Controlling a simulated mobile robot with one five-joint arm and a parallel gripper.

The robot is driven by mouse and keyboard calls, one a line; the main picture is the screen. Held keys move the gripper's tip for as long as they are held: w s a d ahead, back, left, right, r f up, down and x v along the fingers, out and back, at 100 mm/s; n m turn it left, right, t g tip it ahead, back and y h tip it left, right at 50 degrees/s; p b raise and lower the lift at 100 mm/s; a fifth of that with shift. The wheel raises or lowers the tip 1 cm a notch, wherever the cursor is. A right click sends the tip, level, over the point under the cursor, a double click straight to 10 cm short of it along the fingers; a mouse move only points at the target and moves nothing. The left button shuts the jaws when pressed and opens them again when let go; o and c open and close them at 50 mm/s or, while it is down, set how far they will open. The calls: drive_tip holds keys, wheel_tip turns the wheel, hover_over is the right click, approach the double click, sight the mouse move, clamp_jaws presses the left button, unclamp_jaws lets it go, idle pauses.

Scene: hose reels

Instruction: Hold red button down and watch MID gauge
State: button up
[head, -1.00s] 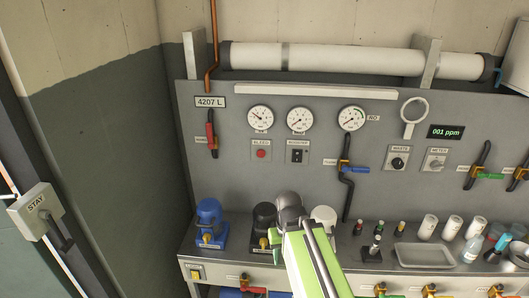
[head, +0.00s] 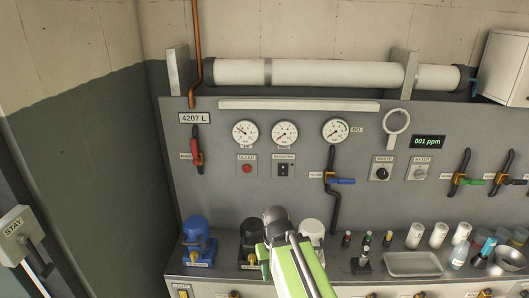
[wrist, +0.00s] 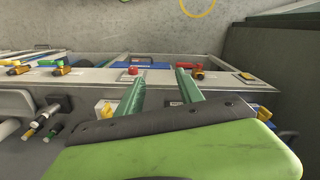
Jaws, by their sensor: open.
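The red button (head: 247,168) sits on a small plate on the grey panel, below the left gauge (head: 245,133). Nothing touches it. Three white dial gauges sit in a row above: the left one, the middle one (head: 285,134) and the right one (head: 335,131). Their small labels are too blurred to read. My gripper (wrist: 160,77) is open in the wrist view, its two green fingers apart with nothing between them. In the head view my green arm is low at the bench, below the button and apart from it; its fingers are mostly hidden.
A switch plate (head: 284,170) is right of the button. A red-handled lever (head: 197,150) is to its left, and a blue-handled valve (head: 340,181) to its right. Blue (head: 198,240) and black units and a tray (head: 413,264) stand on the bench. A red knob (wrist: 132,70) shows in the wrist view.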

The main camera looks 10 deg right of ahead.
clamp_jaws()
idle(1.6)
